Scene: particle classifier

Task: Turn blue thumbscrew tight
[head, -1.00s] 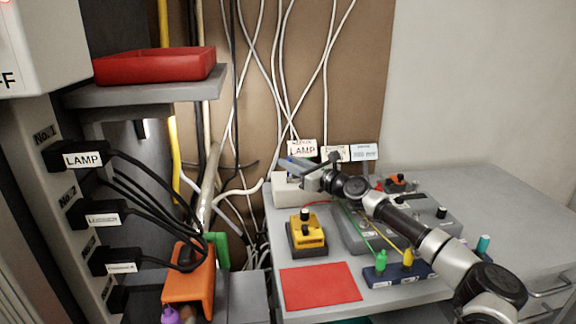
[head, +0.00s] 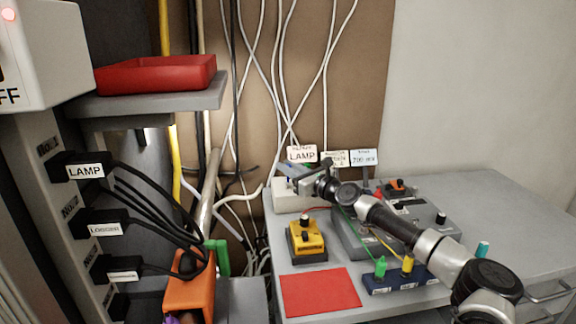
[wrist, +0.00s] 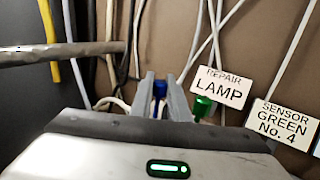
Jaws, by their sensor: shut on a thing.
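In the wrist view the blue thumbscrew (wrist: 160,87) shows between the two fingers of my gripper (wrist: 161,90), which is shut on it. Its lower part is hidden behind the fingers and the gripper body. A green thumbscrew (wrist: 203,107) stands just to the right, apart from the fingers. In the head view my gripper (head: 284,168) reaches over the pale box (head: 290,200) at the back left of the table. The thumbscrew is too small and covered to make out clearly there.
Signs, including a "REPAIR LAMP" sign (head: 302,154), stand behind the box. A yellow device (head: 308,240), a red mat (head: 320,292) and a blue block (head: 395,282) with green and yellow plugs lie nearer on the table. Loose cables hang behind.

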